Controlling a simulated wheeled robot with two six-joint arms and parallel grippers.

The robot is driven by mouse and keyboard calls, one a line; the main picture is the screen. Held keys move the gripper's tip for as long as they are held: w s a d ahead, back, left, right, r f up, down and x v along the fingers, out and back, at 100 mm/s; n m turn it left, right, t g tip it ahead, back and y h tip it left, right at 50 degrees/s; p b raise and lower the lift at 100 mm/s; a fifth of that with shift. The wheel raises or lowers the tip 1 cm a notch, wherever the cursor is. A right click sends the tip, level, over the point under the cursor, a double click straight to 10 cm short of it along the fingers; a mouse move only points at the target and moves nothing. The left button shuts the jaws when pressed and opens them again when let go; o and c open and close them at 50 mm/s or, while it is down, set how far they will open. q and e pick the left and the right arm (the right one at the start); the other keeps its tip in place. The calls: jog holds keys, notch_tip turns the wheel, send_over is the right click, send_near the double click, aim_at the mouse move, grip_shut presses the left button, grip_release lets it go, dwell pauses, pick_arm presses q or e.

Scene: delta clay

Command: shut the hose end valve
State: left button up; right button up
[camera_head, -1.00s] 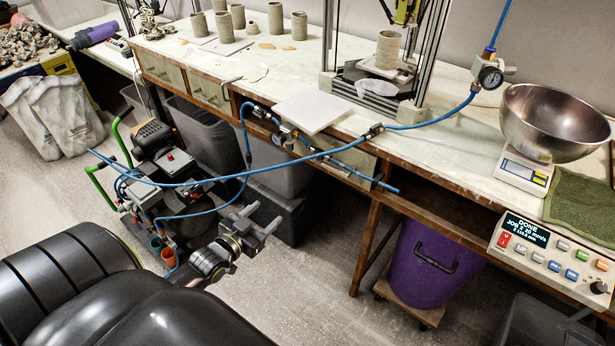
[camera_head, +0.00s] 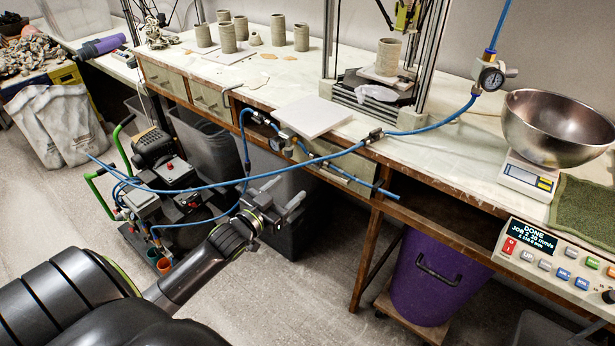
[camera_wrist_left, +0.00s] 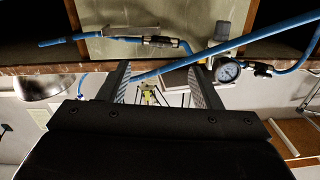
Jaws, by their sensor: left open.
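A short blue hose (camera_head: 352,178) runs along the bench's front edge and its free end points right. A dark fitting sits on this hose, seen in the left wrist view (camera_wrist_left: 158,41); it may be the hose end valve, but whether its handle is open or shut is too small to tell. My left gripper (camera_head: 290,190) is open and empty, in front of and below the bench edge, left of the free end. In the left wrist view its two fingers (camera_wrist_left: 160,68) are spread, with the bench edge and hose beyond them, apart from them.
A pressure gauge (camera_head: 279,143) hangs at the bench edge, beside a white board (camera_head: 313,116). A long blue hose (camera_head: 232,184) crosses in front. A compressor (camera_head: 152,148) stands at left, a purple bin (camera_head: 433,270) at right.

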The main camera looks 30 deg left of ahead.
aim_at(314, 165)
pick_arm(q)
jog(key=w+b, duration=0.4)
jog(key=w, duration=0.5)
jog(key=shift+w+d, duration=0.2)
pick_arm(e)
jog(key=shift+w+d+f, duration=0.15)
jog(key=shift+w+f, duration=0.4)
jog(key=shift+f, duration=0.15)
jog(key=shift+w+d+f, duration=0.15)
jog(key=shift+w+f, duration=0.4)
jog(key=shift+f, duration=0.1)
pick_arm(q)
jog(key=shift+c, duration=0.5)
jog(key=c, duration=0.9)
